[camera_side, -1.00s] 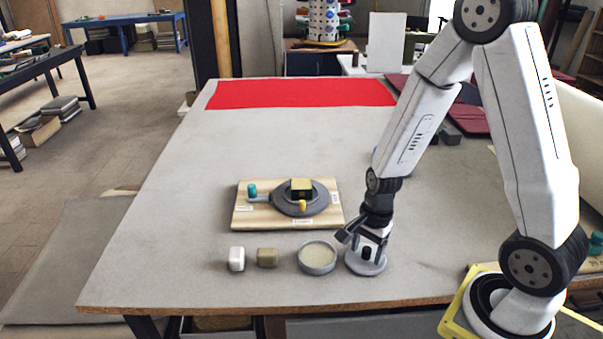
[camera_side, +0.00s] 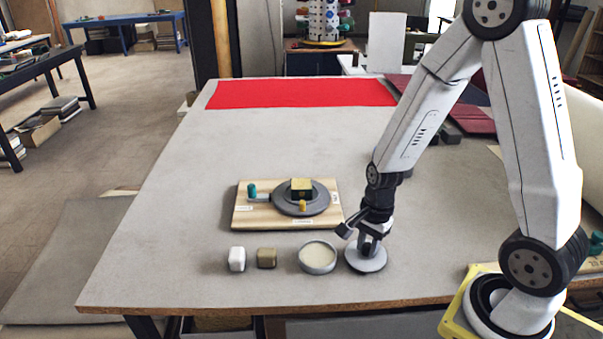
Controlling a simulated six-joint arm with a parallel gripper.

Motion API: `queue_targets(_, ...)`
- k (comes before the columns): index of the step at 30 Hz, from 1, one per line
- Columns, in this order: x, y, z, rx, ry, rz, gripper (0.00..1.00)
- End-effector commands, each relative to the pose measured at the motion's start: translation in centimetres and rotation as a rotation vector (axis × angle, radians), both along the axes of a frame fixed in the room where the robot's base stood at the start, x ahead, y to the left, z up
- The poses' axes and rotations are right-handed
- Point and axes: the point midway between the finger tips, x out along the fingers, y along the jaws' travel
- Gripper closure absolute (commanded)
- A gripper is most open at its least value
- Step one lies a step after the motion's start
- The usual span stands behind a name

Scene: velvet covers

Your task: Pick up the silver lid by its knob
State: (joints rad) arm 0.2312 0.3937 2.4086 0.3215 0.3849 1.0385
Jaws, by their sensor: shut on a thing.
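The silver lid (camera_side: 366,263) is a round grey disc near the front edge of the table, just right of a round grey dish. My gripper (camera_side: 369,246) points down over the lid's middle and is shut on its knob. The fingers hide most of the knob. The lid looks level; I cannot tell whether it rests on the table or hangs just above it.
The round dish (camera_side: 318,257) with pale contents stands close to the lid's left. A brown block (camera_side: 267,258) and a white block (camera_side: 237,259) stand further left. A wooden board (camera_side: 246,217) with a dark turntable lies behind them. A red cloth (camera_side: 300,93) lies at the back; the table's middle is clear.

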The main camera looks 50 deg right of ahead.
Motion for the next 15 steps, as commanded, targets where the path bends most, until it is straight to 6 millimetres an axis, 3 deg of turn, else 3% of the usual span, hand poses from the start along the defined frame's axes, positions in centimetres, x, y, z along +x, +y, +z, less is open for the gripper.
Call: queue_targets(15,0.1,0.0,5.6,-0.002,-0.005,0.0,1.0)
